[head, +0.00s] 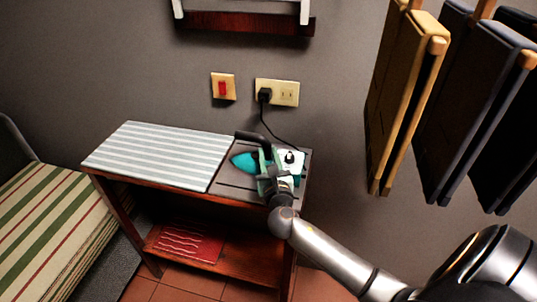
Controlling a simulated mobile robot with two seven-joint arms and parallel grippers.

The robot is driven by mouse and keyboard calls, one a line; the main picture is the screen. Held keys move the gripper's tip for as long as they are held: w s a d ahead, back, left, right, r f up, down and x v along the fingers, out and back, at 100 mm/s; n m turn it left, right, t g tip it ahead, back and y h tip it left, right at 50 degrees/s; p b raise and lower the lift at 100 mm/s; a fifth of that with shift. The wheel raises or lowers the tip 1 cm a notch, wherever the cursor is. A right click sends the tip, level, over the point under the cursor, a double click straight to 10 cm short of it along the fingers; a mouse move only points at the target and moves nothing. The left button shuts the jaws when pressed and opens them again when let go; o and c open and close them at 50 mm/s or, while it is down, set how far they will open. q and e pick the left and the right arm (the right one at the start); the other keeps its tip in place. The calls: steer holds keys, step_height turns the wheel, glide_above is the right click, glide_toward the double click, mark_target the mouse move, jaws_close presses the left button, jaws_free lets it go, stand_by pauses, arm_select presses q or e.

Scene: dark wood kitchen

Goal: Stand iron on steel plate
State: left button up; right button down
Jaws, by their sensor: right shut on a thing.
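A teal and white iron (245,160) with a dark handle is at the right end of the small wooden table. My right gripper (270,168) is at the iron and shut on it; the fingers partly cover it. The dark steel plate (236,181) with line marks lies under and around the iron. I cannot tell whether the iron touches the plate. Its teal tip points left. My left gripper is not in view.
A grey-white striped pad (155,155) covers the table's left part. A black cord runs to a wall outlet (277,92) beside a red switch (222,87). Clothes or boards (405,100) hang at the right. A striped bed (50,220) stands at the left.

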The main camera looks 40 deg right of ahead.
steer(key=c, duration=1.1)
jaws_free()
steer(key=shift+f, duration=0.1)
steer(key=o, duration=0.5)
steer(key=v, duration=1.2)
